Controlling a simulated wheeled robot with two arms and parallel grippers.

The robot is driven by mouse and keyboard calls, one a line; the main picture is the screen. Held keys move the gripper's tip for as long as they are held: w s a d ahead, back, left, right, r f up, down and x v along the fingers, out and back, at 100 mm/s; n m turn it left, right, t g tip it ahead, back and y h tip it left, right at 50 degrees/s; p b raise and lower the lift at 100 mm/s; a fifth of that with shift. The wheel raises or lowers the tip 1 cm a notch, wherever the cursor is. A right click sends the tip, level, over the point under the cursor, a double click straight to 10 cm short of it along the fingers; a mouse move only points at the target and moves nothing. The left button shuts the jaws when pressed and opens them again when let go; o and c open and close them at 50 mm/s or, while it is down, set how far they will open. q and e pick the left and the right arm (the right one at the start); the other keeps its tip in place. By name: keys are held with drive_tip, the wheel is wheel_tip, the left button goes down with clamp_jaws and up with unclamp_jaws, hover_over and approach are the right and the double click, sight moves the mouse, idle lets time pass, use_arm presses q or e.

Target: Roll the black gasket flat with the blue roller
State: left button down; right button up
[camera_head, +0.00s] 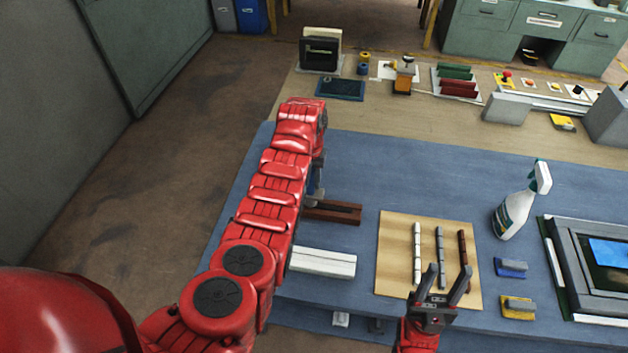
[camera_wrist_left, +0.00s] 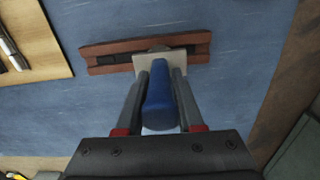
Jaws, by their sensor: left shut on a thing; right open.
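In the left wrist view my left gripper (camera_wrist_left: 159,76) is shut on the blue handle of the roller (camera_wrist_left: 158,100). The roller's pale, squarish head is over the middle of a reddish-brown grooved bar (camera_wrist_left: 196,41). The black gasket (camera_wrist_left: 112,58) shows as a dark strip in that groove, partly covered by the roller head. I cannot tell whether the roller touches it. In the head view the grooved bar (camera_head: 345,206) lies on the blue mat, and my left arm hides most of the left gripper and roller. My right gripper (camera_head: 448,272) is open and empty above the wooden board's front edge.
A wooden board (camera_head: 392,262) carries white, grey and brown strips. A white spray bottle (camera_head: 516,207) stands to its right, near blue (camera_head: 511,268) and yellow (camera_head: 517,307) blocks and a grey frame (camera_head: 572,270). A white block (camera_head: 322,262) lies left of the board.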

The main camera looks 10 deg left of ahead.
use_arm(q)
drive_tip(key=shift+s+a+f, duration=0.1)
drive_tip(key=shift+a+b, duration=0.5)
drive_tip(key=shift+a, duration=1.05)
drive_tip(key=shift+a, duration=0.1)
drive_tip(key=a+b, duration=0.1)
drive_tip(key=a, duration=0.2)
drive_tip(key=shift+b, duration=0.3)
